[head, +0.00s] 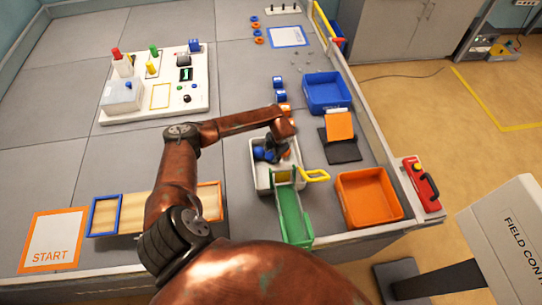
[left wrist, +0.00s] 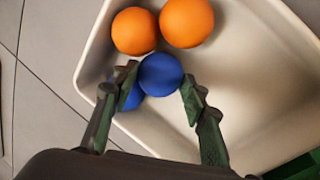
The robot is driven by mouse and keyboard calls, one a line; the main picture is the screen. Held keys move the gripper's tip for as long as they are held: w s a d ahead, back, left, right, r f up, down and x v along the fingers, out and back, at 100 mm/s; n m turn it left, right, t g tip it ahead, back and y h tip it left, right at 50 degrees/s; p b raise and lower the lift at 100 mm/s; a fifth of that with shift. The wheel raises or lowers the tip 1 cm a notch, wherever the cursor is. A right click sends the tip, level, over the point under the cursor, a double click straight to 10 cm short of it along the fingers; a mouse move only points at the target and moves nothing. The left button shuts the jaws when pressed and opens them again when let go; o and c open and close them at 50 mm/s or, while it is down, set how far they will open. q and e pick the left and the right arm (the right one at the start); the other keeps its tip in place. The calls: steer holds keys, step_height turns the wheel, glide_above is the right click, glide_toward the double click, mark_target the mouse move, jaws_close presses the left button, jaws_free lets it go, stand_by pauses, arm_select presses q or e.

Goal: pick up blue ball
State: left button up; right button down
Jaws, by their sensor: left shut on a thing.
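A blue ball (left wrist: 160,74) is between the two fingers of my left gripper (left wrist: 160,85), which is shut on it inside a white tray (left wrist: 255,120). A second blue ball (left wrist: 127,97) is partly hidden behind the left finger. Two orange balls, one on the left (left wrist: 135,31) and one on the right (left wrist: 187,22), lie just beyond the held ball. In the head view my left gripper (head: 274,150) reaches down into the tray (head: 262,188), and its arm hides part of the balls. My right gripper is not in view.
A green ramp (head: 292,213) with a yellow handle (head: 315,176) adjoins the tray's near side. An orange bin (head: 369,198) and a blue bin (head: 327,92) stand to the right. A white board (head: 190,98) with several parts is at the left; grey table lies between.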

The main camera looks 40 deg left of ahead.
mark_target(272, 154)
arm_select(q)
step_height(272, 154, up, 9)
steer(key=shift+r+p, duration=0.1)
steer(key=shift+p, duration=0.5)
steer(key=shift+r, duration=0.45)
steer(key=shift+d, duration=0.1)
